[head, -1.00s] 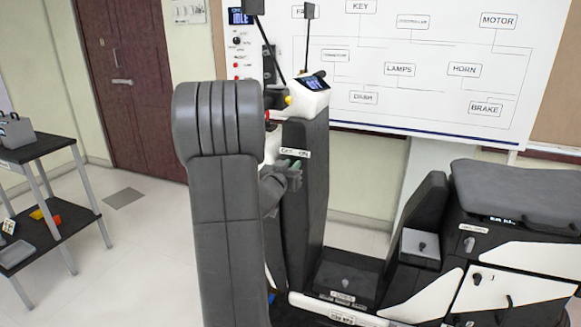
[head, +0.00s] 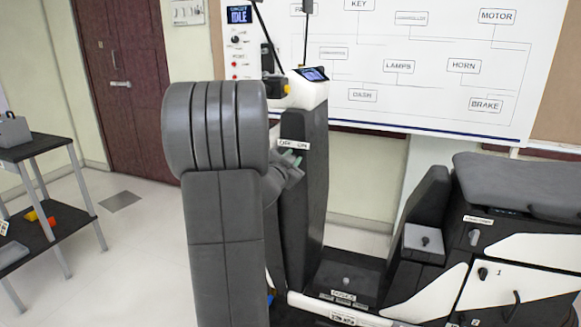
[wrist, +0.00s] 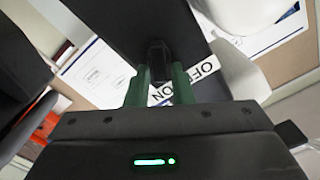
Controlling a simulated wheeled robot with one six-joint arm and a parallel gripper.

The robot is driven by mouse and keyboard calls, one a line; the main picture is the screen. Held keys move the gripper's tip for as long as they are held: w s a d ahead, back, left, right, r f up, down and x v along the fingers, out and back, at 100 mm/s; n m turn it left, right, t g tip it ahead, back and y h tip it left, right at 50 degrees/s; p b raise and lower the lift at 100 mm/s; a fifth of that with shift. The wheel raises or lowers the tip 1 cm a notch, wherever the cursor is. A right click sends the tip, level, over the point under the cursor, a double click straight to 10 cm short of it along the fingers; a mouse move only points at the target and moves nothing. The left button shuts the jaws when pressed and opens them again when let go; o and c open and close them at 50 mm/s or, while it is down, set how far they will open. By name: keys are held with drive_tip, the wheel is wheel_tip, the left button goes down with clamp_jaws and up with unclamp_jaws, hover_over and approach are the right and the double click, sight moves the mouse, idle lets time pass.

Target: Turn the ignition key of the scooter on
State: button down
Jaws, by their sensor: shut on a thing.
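The scooter's front column (head: 312,190) stands upright right of my arm in the head view, with a white OFF/ON label (head: 294,144) near its top. My gripper (head: 293,159) is at the column just below that label, partly hidden behind my arm. In the wrist view, the green fingertips of my gripper (wrist: 159,88) are closed on the black ignition key (wrist: 158,58), one on each side. The OFF/ON label (wrist: 190,80) shows beside and behind the fingers. The key's exact angle is hard to tell.
The scooter's dash (head: 311,74) is lit above the column. A panel on the wall (head: 239,15) reads IDLE. The scooter's seat (head: 510,180) and body fill the right. A dark cart (head: 38,150) stands at the far left, with open floor between.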

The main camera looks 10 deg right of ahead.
drive_tip(key=m+b, duration=0.2)
drive_tip(key=m, duration=0.1)
drive_tip(key=m+b, duration=0.1)
drive_tip(key=m, duration=0.1)
drive_tip(key=shift+s+d+f, duration=0.15)
drive_tip(key=shift+d+f, duration=0.1)
drive_tip(key=shift+f, duration=0.1)
drive_tip(key=shift+m+b, duration=0.35)
drive_tip(key=shift+m, duration=0.05)
drive_tip(key=c, duration=1.4)
unclamp_jaws()
drive_tip(key=shift+c, duration=0.2)
drive_tip(key=v, duration=1.4)
